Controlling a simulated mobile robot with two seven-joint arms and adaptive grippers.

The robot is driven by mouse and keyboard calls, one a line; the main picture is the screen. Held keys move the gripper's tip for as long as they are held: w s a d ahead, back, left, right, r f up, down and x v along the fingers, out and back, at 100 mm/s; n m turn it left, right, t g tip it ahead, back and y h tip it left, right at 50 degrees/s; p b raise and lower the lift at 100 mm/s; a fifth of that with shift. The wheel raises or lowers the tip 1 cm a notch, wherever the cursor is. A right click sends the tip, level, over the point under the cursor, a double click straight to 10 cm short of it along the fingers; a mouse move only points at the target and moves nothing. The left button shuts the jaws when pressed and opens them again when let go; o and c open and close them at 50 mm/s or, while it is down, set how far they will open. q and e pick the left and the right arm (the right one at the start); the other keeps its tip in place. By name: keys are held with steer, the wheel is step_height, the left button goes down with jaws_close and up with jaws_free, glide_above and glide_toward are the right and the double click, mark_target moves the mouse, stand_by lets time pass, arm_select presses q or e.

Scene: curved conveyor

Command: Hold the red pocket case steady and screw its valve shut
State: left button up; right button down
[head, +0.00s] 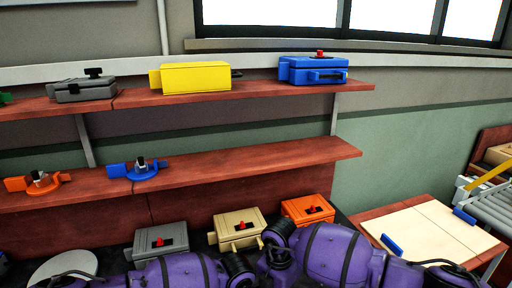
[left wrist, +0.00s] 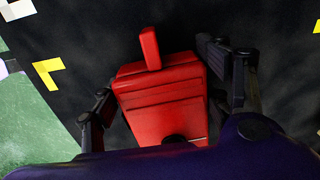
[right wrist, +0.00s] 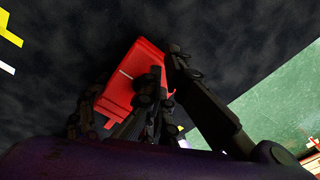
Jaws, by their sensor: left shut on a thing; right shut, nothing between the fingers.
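The red pocket case (left wrist: 165,95) lies on a dark surface in the left wrist view, with a red tab (left wrist: 150,48) sticking out at its far end. A dark round part (left wrist: 175,138) shows at its near edge; I cannot tell whether it is the valve or how far it is turned. My left gripper (left wrist: 163,85) has a finger on each side of the case and is shut on it. In the right wrist view the case (right wrist: 128,78) is partly hidden behind my right gripper (right wrist: 160,80), which is shut and empty close to it. The head view does not show the case.
Grey (head: 158,241), tan (head: 237,228) and orange (head: 307,210) cases stand behind my arms. Shelves hold a yellow case (head: 196,77), a blue case (head: 313,70) and other parts. A pale board (head: 440,235) and a roller conveyor (head: 492,203) are at the right.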

steer(key=shift+s+a, duration=0.3)
steer(key=shift+a, duration=0.35)
stand_by(0.4)
steer(key=shift+w+a, duration=0.15)
